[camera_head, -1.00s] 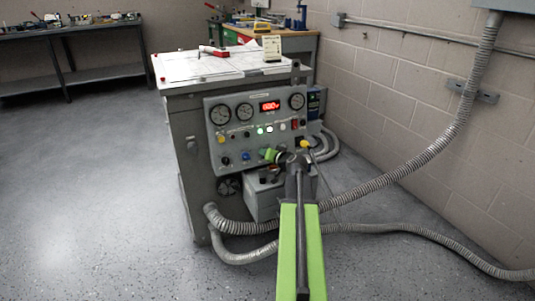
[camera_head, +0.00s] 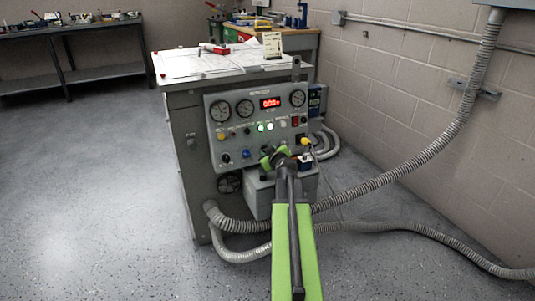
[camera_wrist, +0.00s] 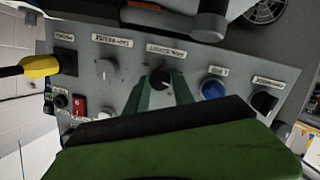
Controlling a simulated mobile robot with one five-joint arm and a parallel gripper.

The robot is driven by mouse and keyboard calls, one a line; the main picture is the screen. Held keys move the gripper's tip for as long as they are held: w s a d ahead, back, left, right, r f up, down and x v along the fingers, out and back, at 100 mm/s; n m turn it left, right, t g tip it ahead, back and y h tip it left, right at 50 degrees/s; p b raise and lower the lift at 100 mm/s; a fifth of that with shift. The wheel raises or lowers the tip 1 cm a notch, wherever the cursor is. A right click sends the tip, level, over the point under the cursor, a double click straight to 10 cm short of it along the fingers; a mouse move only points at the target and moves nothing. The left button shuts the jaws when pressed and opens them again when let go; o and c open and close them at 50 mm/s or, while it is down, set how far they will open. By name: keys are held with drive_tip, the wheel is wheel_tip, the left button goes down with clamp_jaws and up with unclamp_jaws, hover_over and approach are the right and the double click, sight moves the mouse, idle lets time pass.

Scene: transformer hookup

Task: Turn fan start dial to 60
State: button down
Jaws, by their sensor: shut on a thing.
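The grey control panel (camera_head: 262,128) of the cabinet carries gauges, a red display, lamps and a lower row of knobs. In the wrist view a black dial (camera_wrist: 161,80) with a light pointer mark sits between the green fingers of my gripper (camera_wrist: 160,90). My gripper is shut on this dial; its label (camera_wrist: 166,51) is too blurred to read surely. In the head view my gripper (camera_head: 274,156) is at the panel's lower row and hides the dial. The dial's scale and angle cannot be read clearly.
A blue knob (camera_wrist: 213,88) and another black knob (camera_wrist: 262,102) are to the right of the held dial in the wrist view. A grey knob (camera_wrist: 105,68) and a yellow plug (camera_wrist: 40,66) are to its left. Grey hoses (camera_head: 400,170) run along the right.

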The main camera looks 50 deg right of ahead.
drive_tip(key=shift+w+a+f+n+t+h+b, duration=0.15)
drive_tip(key=shift+n+b, duration=0.25)
drive_tip(key=shift+n, duration=0.75)
drive_tip(key=shift+s+d+r+n+t+h+b, duration=0.1)
drive_tip(key=shift+n+h+b, duration=0.25)
drive_tip(key=shift+n, duration=0.85)
drive_tip(key=shift+w+a+f+n+t+h+b, duration=0.15)
drive_tip(key=shift+n+b, duration=0.35)
drive_tip(key=shift+n, duration=0.65)
drive_tip(key=shift+s+d+r+n, duration=0.1)
drive_tip(key=shift+n, duration=0.2)
drive_tip(key=c, duration=1.1)
unclamp_jaws()
drive_tip(key=shift+d, duration=0.1)
drive_tip(key=shift+s, duration=0.1)
